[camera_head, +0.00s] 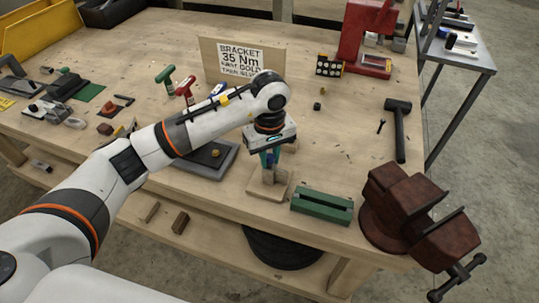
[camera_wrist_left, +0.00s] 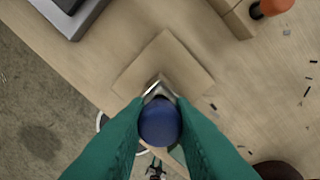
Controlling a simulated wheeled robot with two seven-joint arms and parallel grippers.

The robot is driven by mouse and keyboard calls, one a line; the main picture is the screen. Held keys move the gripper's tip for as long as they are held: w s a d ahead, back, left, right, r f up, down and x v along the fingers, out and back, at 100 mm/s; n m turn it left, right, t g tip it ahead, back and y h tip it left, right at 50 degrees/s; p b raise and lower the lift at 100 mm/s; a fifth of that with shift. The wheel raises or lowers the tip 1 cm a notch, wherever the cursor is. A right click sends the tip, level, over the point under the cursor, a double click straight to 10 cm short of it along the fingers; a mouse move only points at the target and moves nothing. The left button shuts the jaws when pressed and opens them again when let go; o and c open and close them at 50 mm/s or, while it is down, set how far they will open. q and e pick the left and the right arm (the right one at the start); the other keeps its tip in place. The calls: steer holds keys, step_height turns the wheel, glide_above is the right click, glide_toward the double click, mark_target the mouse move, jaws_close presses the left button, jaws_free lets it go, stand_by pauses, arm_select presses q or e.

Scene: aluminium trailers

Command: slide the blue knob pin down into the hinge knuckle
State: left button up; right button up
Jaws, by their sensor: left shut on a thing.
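My left gripper (camera_head: 269,160) points down over the wooden base (camera_head: 255,193) near the bench's front edge. In the left wrist view its green fingers are closed on the round blue knob (camera_wrist_left: 159,122) of the pin. The knob hides the pin's shaft below it. A metallic hinge knuckle (camera_wrist_left: 158,88) shows partly just beyond the knob, above the wooden base (camera_wrist_left: 178,65). In the head view the hinge post (camera_head: 268,177) stands right under the fingers. I cannot tell whether the pin's tip is inside the knuckle. My right gripper is not in view.
A green block (camera_head: 322,205) lies right of the base, and a rusty vise (camera_head: 405,210) stands at the bench corner. A grey tray (camera_head: 205,163) is on the left. A sign board (camera_head: 240,60) stands behind. The bench toward the hammer (camera_head: 399,130) is mostly clear.

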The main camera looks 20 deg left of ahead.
mark_target(269, 156)
arm_select(q)
steer(key=o, duration=0.9)
steer(key=shift+f, duration=0.1)
steer(key=shift+o, duration=0.2)
steer(key=shift+r+p, duration=0.3)
steer(key=shift+r, duration=0.05)
step_height(269, 156, up, 12)
steer(key=b, duration=0.3)
steer(key=shift+f, duration=0.15)
